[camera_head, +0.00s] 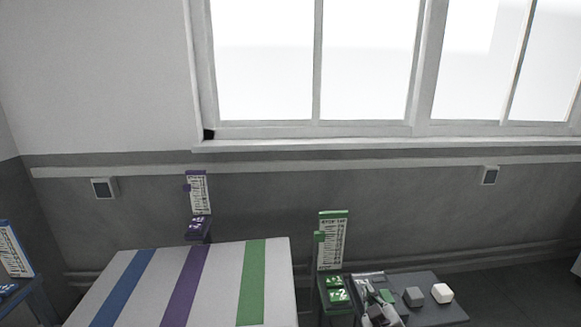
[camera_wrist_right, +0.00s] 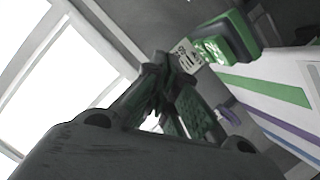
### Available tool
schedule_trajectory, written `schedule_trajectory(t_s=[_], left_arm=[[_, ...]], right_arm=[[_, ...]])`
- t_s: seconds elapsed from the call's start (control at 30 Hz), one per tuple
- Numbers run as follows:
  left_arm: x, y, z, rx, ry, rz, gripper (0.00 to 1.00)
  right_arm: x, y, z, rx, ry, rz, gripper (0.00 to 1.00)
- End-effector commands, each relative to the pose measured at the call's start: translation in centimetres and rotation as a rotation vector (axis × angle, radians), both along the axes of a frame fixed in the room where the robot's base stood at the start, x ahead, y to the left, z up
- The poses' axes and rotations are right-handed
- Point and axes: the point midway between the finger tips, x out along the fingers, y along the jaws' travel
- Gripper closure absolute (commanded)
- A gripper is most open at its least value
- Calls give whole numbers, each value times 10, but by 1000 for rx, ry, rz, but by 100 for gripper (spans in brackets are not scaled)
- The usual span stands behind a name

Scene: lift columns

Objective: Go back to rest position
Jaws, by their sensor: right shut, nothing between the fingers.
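My right gripper (camera_head: 378,308) is low in the head view, in front of the dark side table at the right. In the right wrist view my right gripper's green and dark fingers (camera_wrist_right: 163,85) come together at their tips, with nothing visible held between them. My left gripper is not in view in either camera.
A table (camera_head: 221,280) with blue, purple and green stripes stands at lower centre-left.

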Motion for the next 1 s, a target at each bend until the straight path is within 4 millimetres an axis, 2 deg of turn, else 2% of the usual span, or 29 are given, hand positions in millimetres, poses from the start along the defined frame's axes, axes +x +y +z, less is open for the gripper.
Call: schedule_trajectory(t_s=[0.2,0.5,0.7,1.0], left_arm=[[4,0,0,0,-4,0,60],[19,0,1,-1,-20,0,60],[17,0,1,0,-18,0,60],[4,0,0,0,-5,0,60]], right_arm=[[-40,-16,-48,105,231,-96,100],[-112,-21,-105,232,563,-184,100],[-155,-17,-126,290,737,-209,100],[-196,-11,-140,339,892,-218,100]])
